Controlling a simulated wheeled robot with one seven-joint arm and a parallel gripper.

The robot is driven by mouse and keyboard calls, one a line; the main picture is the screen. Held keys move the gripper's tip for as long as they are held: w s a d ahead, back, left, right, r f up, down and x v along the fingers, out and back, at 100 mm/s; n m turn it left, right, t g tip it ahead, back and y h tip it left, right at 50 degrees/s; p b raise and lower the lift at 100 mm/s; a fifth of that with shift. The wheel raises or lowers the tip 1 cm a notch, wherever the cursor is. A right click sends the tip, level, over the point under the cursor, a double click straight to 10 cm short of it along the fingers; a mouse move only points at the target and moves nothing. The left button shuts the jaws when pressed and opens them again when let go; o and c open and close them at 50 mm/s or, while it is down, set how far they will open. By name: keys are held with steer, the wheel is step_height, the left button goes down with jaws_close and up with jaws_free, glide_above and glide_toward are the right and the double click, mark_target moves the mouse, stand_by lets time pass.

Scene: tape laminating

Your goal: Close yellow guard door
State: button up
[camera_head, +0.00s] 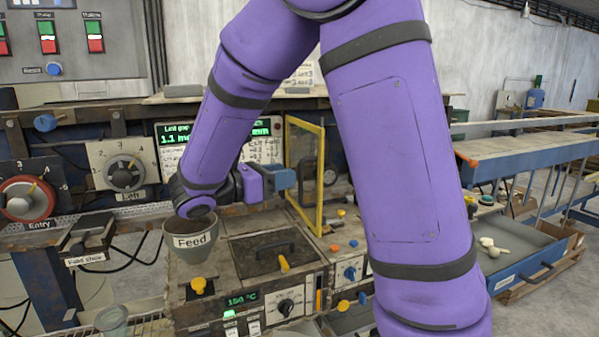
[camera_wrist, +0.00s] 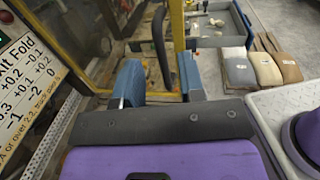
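The yellow guard door (camera_head: 321,180) is a yellow-framed clear panel standing upright, swung out at an angle from the machine, in the middle of the head view. In the wrist view its yellow upright (camera_wrist: 177,40) shows just beyond my fingers, and a lower yellow bar runs left from it. My gripper (camera_head: 283,178) has blue fingers pointing right, close to the door's left side. In the wrist view my gripper (camera_wrist: 160,85) is open, its two fingers apart with nothing clearly held between them. Whether a finger touches the frame I cannot tell.
A grey Feed cup (camera_head: 193,243) stands below my wrist, beside a dark hatch lid with a handle (camera_head: 275,246). A lit display panel (camera_head: 176,139) is behind my forearm. A blue tray (camera_head: 515,250) lies at right. My upper arm hides part of the machine right of the door.

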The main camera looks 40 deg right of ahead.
mark_target(301, 201)
steer(key=shift+s+d, duration=0.15)
steer(key=shift+d, duration=1.15)
steer(key=shift+s+d, duration=0.15)
steer(key=shift+d, duration=1.1)
jaws_close()
